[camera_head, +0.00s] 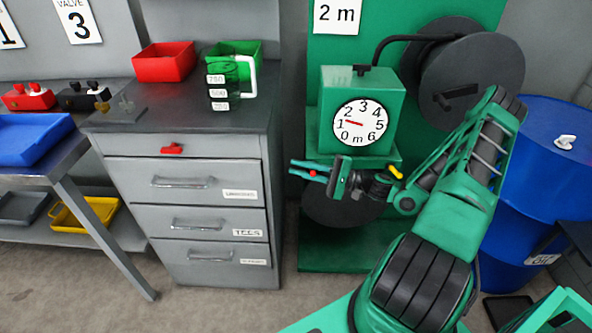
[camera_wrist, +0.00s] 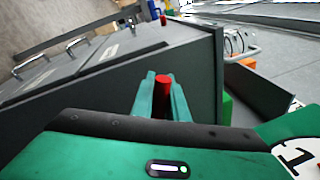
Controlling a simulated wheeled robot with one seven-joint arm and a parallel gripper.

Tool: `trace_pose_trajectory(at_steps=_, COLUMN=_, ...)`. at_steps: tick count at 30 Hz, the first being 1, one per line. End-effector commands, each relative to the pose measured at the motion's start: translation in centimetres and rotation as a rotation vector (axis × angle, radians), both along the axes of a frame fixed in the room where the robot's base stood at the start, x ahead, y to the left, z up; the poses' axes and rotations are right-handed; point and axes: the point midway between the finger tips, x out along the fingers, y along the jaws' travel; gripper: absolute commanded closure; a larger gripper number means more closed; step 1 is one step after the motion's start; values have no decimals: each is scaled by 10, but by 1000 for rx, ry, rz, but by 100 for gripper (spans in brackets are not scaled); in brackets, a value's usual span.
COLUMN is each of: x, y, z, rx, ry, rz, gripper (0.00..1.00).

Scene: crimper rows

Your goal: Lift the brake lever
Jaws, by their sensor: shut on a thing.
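My gripper (camera_head: 304,169) reaches left in front of the green measuring machine (camera_head: 330,95), below its round dial. In the wrist view my gripper (camera_wrist: 161,80) is shut on a red round grip (camera_wrist: 163,97), which sits between the two green fingers. I take this grip for the end of the brake lever; it shows in the head view as a small red spot (camera_head: 312,173). The rest of the lever is hidden, so its angle cannot be told. The dial (camera_head: 360,123) has a red needle pointing near 1.
A grey drawer cabinet (camera_head: 188,144) stands left of my gripper, with a red box (camera_head: 164,62) and a clear measuring jug on top. A large dark reel (camera_head: 470,83) and a blue drum (camera_head: 545,130) are at the right. Open floor lies in front of the cabinet.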

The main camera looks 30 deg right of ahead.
Motion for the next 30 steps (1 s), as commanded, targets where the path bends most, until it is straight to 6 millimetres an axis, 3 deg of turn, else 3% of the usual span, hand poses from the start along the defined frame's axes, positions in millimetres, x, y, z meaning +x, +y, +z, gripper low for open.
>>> trace_pose_trajectory(at_steps=7, x=2, y=-1, z=0, rx=-3, ry=-2, rz=-7, gripper=100)
trace_pose_trajectory(at_steps=8, x=2, y=-1, z=0, rx=-2, ry=-2, rz=-6, gripper=79)
trace_pose_trajectory(at_steps=9, x=2, y=-1, z=0, rx=-2, ry=-2, rz=-6, gripper=70)
trace_pose_trajectory(at_steps=10, x=2, y=-1, z=0, rx=-2, ry=-3, rz=-5, gripper=68)
trace_pose_trajectory(at_steps=21, x=-2, y=-5, z=0, rx=-1, ry=-2, rz=-5, gripper=68)
trace_pose_trajectory(at_steps=30, x=-32, y=-43, z=-8, rx=-3, ry=-2, rz=-7, gripper=68)
